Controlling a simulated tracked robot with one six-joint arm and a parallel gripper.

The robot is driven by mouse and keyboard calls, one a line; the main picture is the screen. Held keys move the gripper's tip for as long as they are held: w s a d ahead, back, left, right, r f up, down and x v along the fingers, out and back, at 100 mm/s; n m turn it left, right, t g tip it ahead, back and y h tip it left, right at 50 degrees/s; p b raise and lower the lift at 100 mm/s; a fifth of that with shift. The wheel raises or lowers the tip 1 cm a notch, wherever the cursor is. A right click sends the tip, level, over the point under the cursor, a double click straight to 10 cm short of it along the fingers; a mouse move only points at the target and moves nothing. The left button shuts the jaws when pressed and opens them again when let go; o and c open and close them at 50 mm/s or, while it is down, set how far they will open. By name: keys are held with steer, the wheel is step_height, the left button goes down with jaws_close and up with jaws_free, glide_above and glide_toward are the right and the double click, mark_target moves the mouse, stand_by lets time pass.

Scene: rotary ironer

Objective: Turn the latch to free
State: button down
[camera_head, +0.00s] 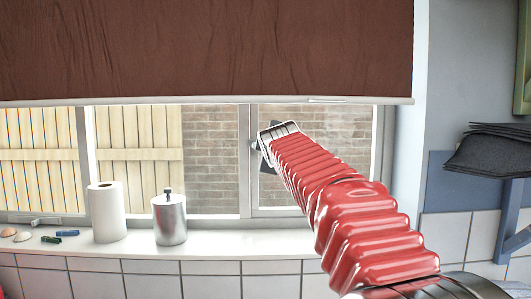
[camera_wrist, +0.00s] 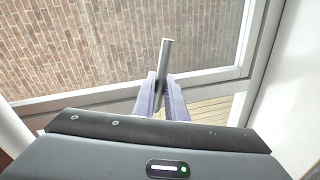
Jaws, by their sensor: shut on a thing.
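The latch (camera_wrist: 165,60) shows in the wrist view as a slim grey metal bar standing up in front of the window, tilted slightly to the right. My gripper (camera_wrist: 162,98) is shut on it, with one pale finger on each side of its lower part. The upper end of the bar sticks out beyond the fingers. The latch's base is hidden behind the fingers. In the head view my red arm reaches up to the window's middle upright, and the end of the arm hides most of the gripper and latch.
A brown blind (camera_head: 200,50) hangs above the arm. A paper roll (camera_head: 107,212) and a metal canister (camera_head: 169,220) stand on the white sill (camera_head: 255,236) to the left. A rack of black sheets (camera_head: 490,152) is at the right.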

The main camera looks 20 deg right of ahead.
steer(key=shift+a, duration=0.15)
steer(key=c, duration=1.8)
jaws_free()
steer(key=shift+s, duration=0.1)
steer(key=v, duration=1.3)
steer(key=shift+s, duration=0.3)
